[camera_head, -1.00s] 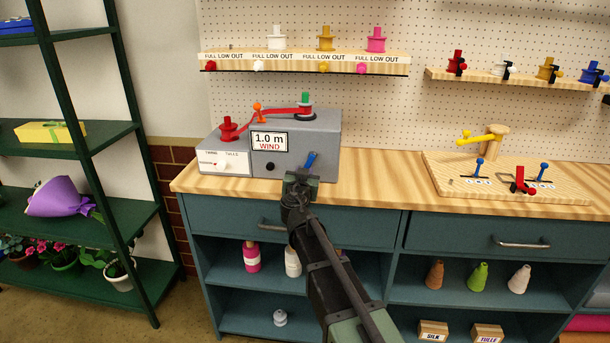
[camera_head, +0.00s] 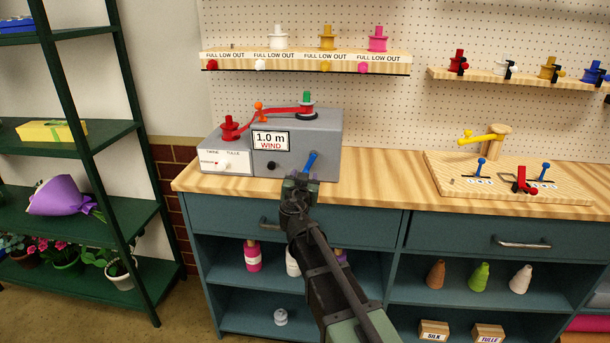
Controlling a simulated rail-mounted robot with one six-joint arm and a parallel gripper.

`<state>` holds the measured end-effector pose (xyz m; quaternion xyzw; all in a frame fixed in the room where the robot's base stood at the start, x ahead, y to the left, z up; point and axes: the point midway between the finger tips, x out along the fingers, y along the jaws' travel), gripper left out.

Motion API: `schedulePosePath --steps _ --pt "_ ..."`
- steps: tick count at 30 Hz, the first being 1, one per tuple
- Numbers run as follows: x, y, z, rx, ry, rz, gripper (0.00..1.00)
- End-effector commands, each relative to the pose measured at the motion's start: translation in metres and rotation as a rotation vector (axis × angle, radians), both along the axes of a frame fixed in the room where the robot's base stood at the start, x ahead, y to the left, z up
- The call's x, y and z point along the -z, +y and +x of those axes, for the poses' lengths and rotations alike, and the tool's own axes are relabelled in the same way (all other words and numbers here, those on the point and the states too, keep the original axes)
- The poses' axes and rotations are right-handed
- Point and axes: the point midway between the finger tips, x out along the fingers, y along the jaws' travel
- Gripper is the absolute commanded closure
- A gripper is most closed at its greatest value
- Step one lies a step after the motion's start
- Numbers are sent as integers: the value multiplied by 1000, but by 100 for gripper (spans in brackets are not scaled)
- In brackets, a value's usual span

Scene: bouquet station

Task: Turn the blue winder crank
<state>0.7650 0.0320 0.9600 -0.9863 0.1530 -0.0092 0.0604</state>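The winder is a grey box (camera_head: 325,140) on the left end of the wooden counter. Its sign reads "1.0 m WIND" (camera_head: 270,141). The blue crank (camera_head: 310,161) is on its front face, at the lower right, tilted with its upper end to the right. My gripper (camera_head: 301,180) is at the lower end of the crank, in front of the winder. My arm comes up from the bottom of the picture. The fingers are small and dark here, and I cannot tell whether they are closed on the crank.
A red ribbon (camera_head: 270,115) runs across the winder's top from a red spool (camera_head: 229,128) to a green-topped spindle (camera_head: 306,102). A wooden board (camera_head: 500,182) with blue and red levers lies to the right. The counter between them is clear.

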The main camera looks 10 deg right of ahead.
Motion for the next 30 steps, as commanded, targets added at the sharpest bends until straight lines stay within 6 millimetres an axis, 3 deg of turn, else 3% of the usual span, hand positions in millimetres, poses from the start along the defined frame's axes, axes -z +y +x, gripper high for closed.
schedulePosePath --steps 3,9,19,23,26,30 --pt "0 9 -34 -2 0 0 50" --pt "0 22 -73 -1 0 0 50" --pt "0 24 -76 0 0 -1 50" --pt "2 18 -79 40 49 -117 50" --pt "21 -5 -95 163 224 -220 50" --pt "85 -40 -151 252 725 -261 50"
